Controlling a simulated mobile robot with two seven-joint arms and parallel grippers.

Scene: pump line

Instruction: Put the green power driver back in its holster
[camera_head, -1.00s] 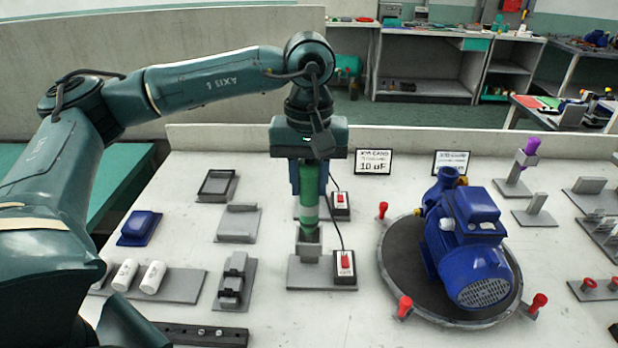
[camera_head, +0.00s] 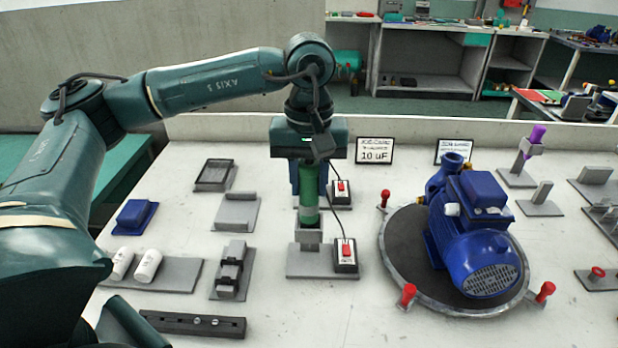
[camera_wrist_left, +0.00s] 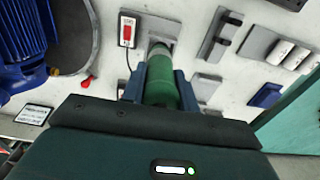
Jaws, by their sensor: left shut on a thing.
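The green power driver (camera_head: 309,196) stands upright with its lower end at the top of the grey holster (camera_head: 308,233) on its base plate. My left gripper (camera_head: 308,180) is above it, pointing down and shut on the driver's green body. In the left wrist view the driver (camera_wrist_left: 161,82) lies between the two blue fingers (camera_wrist_left: 160,88), and its tip meets the holster (camera_wrist_left: 160,45). How deep the tip sits in the holster is hard to tell. My right gripper is not in view.
A blue pump (camera_head: 470,230) sits on a round turntable (camera_head: 400,262) to the right. Red-button switch boxes (camera_head: 345,254) with a cable stand close beside the holster. Grey fixtures (camera_head: 236,212), white cylinders (camera_head: 147,266) and a blue part (camera_head: 136,216) lie to the left.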

